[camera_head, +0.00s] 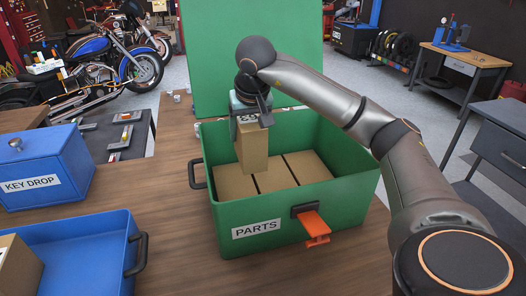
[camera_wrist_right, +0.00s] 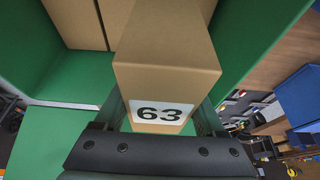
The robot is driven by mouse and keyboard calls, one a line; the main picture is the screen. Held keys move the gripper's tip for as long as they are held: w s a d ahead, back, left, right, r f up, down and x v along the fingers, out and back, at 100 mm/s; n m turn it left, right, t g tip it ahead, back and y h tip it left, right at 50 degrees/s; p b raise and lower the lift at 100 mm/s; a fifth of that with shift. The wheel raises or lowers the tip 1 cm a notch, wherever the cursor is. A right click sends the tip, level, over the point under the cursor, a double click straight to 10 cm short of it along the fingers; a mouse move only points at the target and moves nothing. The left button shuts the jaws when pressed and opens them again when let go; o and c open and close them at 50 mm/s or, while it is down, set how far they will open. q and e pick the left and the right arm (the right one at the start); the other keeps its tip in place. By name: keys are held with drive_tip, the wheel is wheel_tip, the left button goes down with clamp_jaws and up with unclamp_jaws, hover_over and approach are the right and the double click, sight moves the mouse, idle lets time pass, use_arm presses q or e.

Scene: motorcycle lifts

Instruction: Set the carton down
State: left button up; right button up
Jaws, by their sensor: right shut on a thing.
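My right gripper (camera_head: 250,119) is shut on a tall brown carton (camera_head: 253,152), gripping it near its top. The carton hangs about upright over the rear left of the open green PARTS box (camera_head: 345,207). In the right wrist view the carton (camera_wrist_right: 165,65) shows a white label reading 63 between the fingers. Its lower end overlaps the box's inside in the head view; I cannot tell whether it touches anything there. Brown cartons (camera_head: 275,177) lie side by side in the box, and some also show in the wrist view (camera_wrist_right: 80,22). My left gripper is out of view.
The box's raised green lid (camera_head: 215,55) stands behind the carton. An orange latch (camera_head: 313,226) sticks out at the front. Left on the wooden table are a blue KEY DROP box (camera_head: 45,165) and a blue tray (camera_head: 85,262) with a carton (camera_head: 15,268) in it.

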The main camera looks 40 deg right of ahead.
sight(252, 126)
wheel_tip(252, 126, down, 9)
drive_tip(key=shift+w+r, duration=0.1)
drive_tip(key=shift+r, duration=0.1)
idle(0.3)
drive_tip(key=shift+f, duration=0.25)
drive_tip(key=o, duration=1.6)
drive_tip(key=shift+r, duration=0.1)
drive_tip(key=shift+c, duration=0.2)
drive_tip(key=shift+r, duration=0.3)
drive_tip(key=v, duration=1.1)
drive_tip(key=shift+a+r, duration=0.1)
drive_tip(key=shift+r, duration=0.25)
